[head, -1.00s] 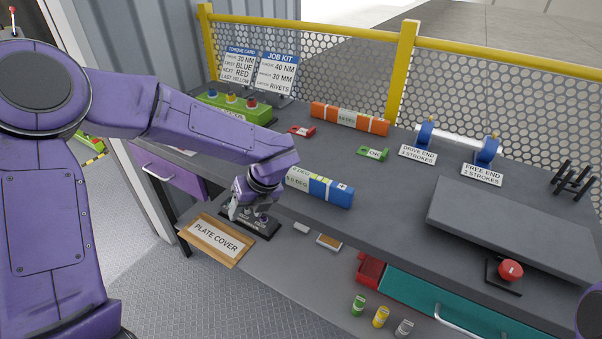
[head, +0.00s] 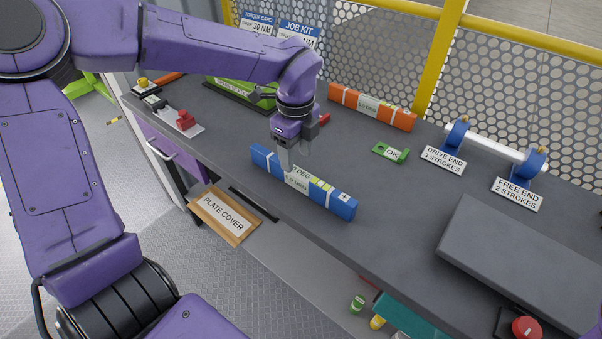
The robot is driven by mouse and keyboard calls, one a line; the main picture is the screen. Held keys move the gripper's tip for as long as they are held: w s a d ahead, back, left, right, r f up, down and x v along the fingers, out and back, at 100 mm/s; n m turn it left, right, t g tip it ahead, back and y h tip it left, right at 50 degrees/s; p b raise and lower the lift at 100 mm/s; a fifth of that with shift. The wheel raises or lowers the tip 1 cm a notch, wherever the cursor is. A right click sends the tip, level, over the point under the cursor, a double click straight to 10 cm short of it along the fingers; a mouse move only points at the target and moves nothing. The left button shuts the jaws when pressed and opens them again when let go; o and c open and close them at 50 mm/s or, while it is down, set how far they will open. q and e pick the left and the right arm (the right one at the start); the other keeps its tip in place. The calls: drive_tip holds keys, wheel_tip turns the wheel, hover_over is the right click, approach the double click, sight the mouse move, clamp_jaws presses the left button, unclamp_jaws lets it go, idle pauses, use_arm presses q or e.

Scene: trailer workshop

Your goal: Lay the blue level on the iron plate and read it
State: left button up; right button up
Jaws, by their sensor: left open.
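The blue level (head: 335,202) lies on the grey bench near its front edge, with white bands and a partly hidden degree label. My left gripper (head: 294,160) is open and points down over the left half of the level. One finger hides part of the level's label; I cannot tell whether it touches. A thick dark grey slab (head: 525,262), which looks like the iron plate, lies bare at the right of the bench. My right gripper is not in view; only a purple bit of my right arm shows at the right edge.
An orange level (head: 372,107) lies at the back. A green OK tag (head: 390,153) and a roller on blue stands (head: 495,150) are behind. A red button (head: 526,328) is front right. A PLATE COVER board (head: 224,214) lies below the bench edge. Bench between level and slab is clear.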

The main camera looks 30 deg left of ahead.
sight(300, 171)
use_arm(q)
drive_tip(key=f, duration=0.2)
drive_tip(key=f+p, duration=0.1)
drive_tip(key=f, duration=0.1)
drive_tip(key=d+f, duration=0.1)
drive_tip(key=f, duration=0.1)
drive_tip(key=shift+f, duration=0.15)
drive_tip(key=shift+a+f, duration=0.15)
drive_tip(key=shift+f, duration=0.15)
clamp_jaws()
